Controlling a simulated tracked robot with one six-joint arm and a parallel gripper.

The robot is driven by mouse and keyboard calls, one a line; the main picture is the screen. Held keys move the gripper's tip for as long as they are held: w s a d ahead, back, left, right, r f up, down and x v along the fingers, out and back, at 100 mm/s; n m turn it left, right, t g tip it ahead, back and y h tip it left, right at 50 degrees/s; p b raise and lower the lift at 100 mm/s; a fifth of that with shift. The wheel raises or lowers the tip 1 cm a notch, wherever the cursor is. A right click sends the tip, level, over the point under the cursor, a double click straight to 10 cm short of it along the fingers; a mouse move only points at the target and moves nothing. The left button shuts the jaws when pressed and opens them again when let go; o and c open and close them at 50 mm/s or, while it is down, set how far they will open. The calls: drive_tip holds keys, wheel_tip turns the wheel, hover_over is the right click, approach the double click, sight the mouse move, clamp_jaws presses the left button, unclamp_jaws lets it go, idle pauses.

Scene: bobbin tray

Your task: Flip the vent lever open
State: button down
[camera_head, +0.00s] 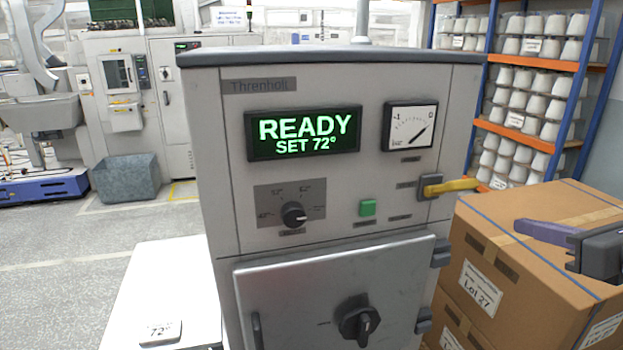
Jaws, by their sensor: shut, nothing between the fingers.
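The vent lever appears to be the yellow handle (452,186) on a grey mount on the right of the machine's front panel, below the gauge. It lies nearly level, with its free end pointing right past the panel edge. The small labels by it are too blurred to read. My gripper (522,228) is at the right edge, in front of the cardboard boxes, to the right of and lower than the lever. Its purple fingers are shut and empty, point left, and appear apart from the lever. The rest of the arm is out of frame.
The grey machine (225,180) has a display (304,133) reading READY, SET 72°, a gauge (409,127), a dial (293,215), a green button (367,207) and a closed door (290,300) with a knob. Stacked cardboard boxes (540,265) stand close beneath the lever's right side.

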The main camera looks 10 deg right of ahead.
sight(450, 188)
idle(0.3)
drive_tip(key=w, duration=1.1)
drive_tip(key=shift+w+a, duration=0.2)
drive_tip(key=shift+w, duration=0.05)
drive_tip(key=shift+d, duration=0.15)
idle(0.4)
